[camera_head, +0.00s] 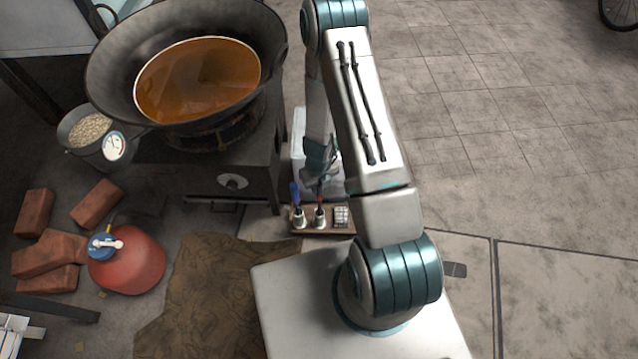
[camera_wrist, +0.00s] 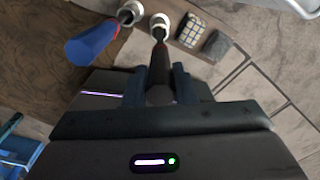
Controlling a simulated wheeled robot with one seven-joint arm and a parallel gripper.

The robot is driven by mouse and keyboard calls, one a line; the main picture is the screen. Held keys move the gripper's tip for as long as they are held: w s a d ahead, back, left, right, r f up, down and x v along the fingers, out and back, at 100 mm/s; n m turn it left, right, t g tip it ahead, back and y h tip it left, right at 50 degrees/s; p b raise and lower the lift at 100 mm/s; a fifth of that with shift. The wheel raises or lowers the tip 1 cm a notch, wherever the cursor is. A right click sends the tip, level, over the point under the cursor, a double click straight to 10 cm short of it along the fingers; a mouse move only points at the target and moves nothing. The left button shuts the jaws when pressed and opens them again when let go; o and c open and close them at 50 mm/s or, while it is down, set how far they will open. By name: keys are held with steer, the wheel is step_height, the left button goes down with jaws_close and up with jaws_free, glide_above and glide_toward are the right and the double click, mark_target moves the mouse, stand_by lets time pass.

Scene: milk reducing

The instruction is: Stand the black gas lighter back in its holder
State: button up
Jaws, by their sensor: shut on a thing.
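The black gas lighter (camera_wrist: 159,72) is between the fingers of my gripper (camera_wrist: 160,88) in the wrist view. Its handle points toward the wrist camera, and its far end with a reddish part meets the mouth of a pale holder cup (camera_wrist: 158,20). How deep it sits in the cup cannot be told. In the head view the lighter (camera_head: 319,192) is roughly upright over the right holder cup (camera_head: 320,221), below my gripper (camera_head: 320,172). A blue lighter (camera_wrist: 92,42) stands in the left cup (camera_head: 299,222).
The cups stand on a small wooden tray (camera_head: 332,233) with a checkered block (camera_wrist: 192,31) and a grey block (camera_wrist: 217,45) to the right. A stove with a large pan (camera_head: 105,85) is at the left. A red gas cylinder (camera_head: 130,265) stands on the floor.

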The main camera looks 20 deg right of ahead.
steer(key=o, duration=1.1)
steer(key=shift+c, duration=0.2)
step_height(320, 180, up, 14)
steer(key=p, duration=0.4)
steer(key=shift+s+p, duration=0.1)
steer(key=shift+p, duration=0.2)
step_height(320, 180, up, 9)
steer(key=p, duration=0.8)
steer(key=shift+f, duration=0.1)
